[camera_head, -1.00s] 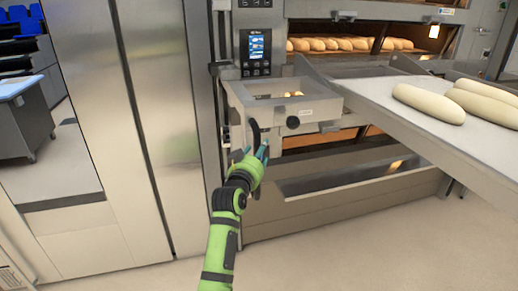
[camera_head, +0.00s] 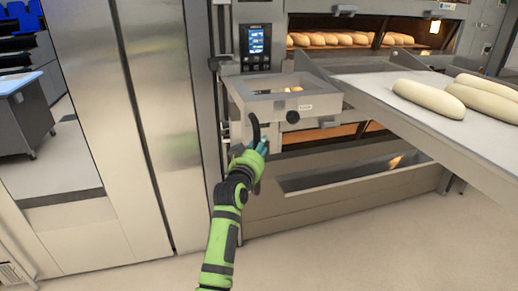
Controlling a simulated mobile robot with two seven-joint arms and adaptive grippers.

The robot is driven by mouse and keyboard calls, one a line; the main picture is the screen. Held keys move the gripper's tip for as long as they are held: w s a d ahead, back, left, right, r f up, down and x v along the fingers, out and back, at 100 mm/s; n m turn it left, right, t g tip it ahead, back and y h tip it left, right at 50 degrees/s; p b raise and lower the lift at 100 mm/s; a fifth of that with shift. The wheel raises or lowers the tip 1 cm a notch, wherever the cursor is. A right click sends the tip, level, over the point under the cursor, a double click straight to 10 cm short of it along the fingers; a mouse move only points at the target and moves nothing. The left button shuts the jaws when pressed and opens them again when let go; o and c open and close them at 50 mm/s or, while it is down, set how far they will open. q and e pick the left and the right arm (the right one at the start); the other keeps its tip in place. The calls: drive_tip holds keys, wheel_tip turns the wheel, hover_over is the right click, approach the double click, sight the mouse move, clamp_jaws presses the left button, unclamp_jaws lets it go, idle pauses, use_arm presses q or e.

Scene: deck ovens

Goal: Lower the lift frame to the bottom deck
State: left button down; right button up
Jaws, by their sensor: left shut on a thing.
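The lift frame (camera_head: 310,104) is a grey metal frame with a black knob, at the front left of the deck oven. A curved black handle (camera_head: 255,125) hangs on its left front. My left gripper (camera_head: 258,149) is at the handle's lower part and shut on it; the fingers are small and partly hidden. The loader board (camera_head: 365,87), joined to the frame's right, stands level with the upper part of the oven. My right gripper is not in view.
Pale dough loaves (camera_head: 428,98) lie on the board. Baked loaves (camera_head: 330,40) show in an upper deck. A control panel (camera_head: 257,42) sits above the frame. A tall steel cabinet (camera_head: 150,120) stands left. The floor (camera_head: 340,245) in front is clear.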

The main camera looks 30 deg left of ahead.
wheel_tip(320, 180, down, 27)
drive_tip(key=b, duration=2.6)
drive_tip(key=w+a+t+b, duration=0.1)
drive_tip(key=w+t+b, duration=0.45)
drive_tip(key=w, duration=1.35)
use_arm(q)
wheel_tip(320, 180, down, 63)
drive_tip(key=b, duration=1.1)
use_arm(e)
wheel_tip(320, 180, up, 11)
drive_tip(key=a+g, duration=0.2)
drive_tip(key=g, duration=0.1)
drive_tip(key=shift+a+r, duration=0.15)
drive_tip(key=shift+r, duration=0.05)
use_arm(q)
drive_tip(key=shift+f, duration=0.1)
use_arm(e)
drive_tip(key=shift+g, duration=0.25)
use_arm(q)
drive_tip(key=c, duration=0.9)
unclamp_jaws()
drive_tip(key=shift+w+f, duration=0.1)
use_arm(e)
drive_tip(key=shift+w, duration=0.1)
